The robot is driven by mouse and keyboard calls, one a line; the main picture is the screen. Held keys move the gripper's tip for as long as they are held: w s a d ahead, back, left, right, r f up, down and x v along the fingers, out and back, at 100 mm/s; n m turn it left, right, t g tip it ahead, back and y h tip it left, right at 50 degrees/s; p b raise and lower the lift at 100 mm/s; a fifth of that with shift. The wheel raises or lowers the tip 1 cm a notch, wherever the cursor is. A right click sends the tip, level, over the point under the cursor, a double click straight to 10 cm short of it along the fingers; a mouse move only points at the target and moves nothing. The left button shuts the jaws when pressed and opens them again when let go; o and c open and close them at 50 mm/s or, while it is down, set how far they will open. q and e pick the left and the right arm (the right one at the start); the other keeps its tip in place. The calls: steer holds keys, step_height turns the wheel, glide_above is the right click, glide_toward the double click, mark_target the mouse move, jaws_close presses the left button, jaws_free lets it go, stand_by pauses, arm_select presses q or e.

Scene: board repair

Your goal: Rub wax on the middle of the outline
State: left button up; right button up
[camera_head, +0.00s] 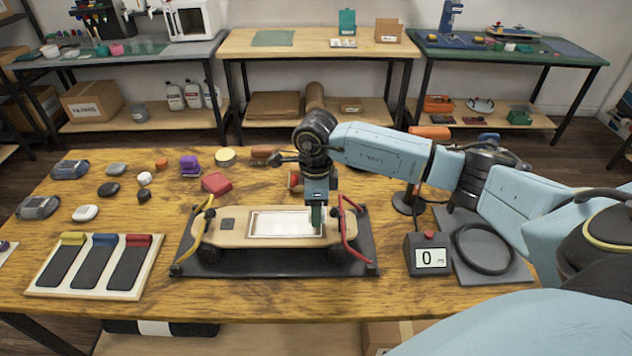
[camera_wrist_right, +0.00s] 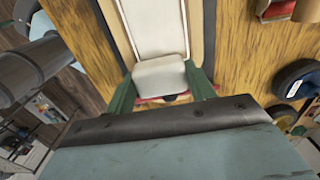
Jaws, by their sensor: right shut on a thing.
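The wooden board (camera_head: 230,228) lies across a black mat, between a yellow clamp arm at its left and red ones at its right. A pale rectangular outline (camera_head: 275,224) is marked on the board's middle. My right gripper (camera_head: 316,218) is over the right end of this outline, pointing down. In the right wrist view its green fingers (camera_wrist_right: 160,72) are shut on a white wax block (camera_wrist_right: 160,80). The block is at the near end of the pale strip (camera_wrist_right: 155,28); I cannot tell whether it touches. In the head view the fingers hide the block. My left gripper is not in view.
A tray with yellow, blue and red-topped dark bars (camera_head: 41,288) is at the left. Several small blocks, including a red one (camera_head: 216,183), lie behind the board.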

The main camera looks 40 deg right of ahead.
step_height(320, 180, up, 3)
steer(key=shift+f+p, duration=0.1)
steer(key=shift+p, duration=0.7)
steer(key=shift+r+p, duration=0.45)
steer(key=shift+r, duration=0.4)
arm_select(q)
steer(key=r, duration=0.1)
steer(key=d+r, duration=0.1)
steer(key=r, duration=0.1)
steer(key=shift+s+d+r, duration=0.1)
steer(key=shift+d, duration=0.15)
